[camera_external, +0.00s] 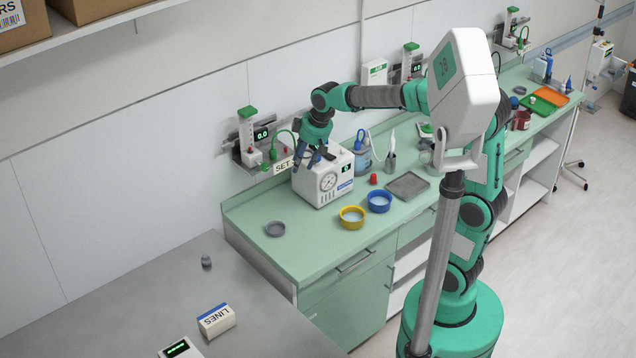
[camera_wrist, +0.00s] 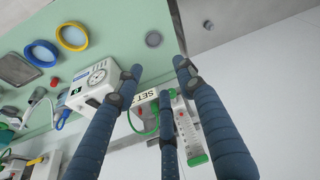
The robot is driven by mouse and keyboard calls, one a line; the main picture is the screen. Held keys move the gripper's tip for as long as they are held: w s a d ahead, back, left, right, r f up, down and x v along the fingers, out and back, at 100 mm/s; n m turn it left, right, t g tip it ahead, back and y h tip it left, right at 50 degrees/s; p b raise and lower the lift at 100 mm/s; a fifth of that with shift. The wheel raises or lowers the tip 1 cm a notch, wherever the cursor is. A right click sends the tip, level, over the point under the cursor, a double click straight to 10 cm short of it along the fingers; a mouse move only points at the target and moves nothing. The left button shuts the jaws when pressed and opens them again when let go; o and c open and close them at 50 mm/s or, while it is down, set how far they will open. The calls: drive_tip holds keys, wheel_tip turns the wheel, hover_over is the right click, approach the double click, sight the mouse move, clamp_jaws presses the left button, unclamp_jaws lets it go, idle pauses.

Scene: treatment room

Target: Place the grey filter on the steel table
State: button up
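The steel table (camera_external: 110,300) is the grey surface at lower left in the external view. A small grey cylindrical piece (camera_external: 206,262) stands on it; it also shows in the wrist view (camera_wrist: 208,25). A flat round grey piece (camera_external: 276,229) lies on the green counter near its left end; it also shows in the wrist view (camera_wrist: 153,39). I cannot tell for sure which of the two is the grey filter. My gripper (camera_external: 312,164) is over the white gauge machine, apart from both grey pieces. In the wrist view its dark blue fingers (camera_wrist: 158,80) are spread, with nothing held between them.
The white gauge machine (camera_external: 325,182) stands below my gripper. Yellow (camera_external: 352,218) and blue (camera_external: 379,202) bowls and a grey tray (camera_external: 408,186) are on the counter (camera_external: 310,255). A box marked LINES (camera_external: 217,322) is on the steel table. Wall fittings (camera_external: 250,145) are close behind.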

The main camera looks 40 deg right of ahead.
drive_tip(key=s+d+m, duration=0.1)
drive_tip(key=s+d, duration=0.3)
drive_tip(key=s, duration=0.5)
drive_tip(key=s+d+m+t+h, duration=0.1)
drive_tip(key=s+d, duration=0.4)
drive_tip(key=s, duration=0.5)
drive_tip(key=s+d+m+t, duration=0.1)
drive_tip(key=s+d, duration=0.3)
drive_tip(key=s, duration=0.5)
drive_tip(key=shift+s+d+m, duration=0.15)
drive_tip(key=shift+s+m, duration=0.05)
drive_tip(key=shift+m, duration=0.5)
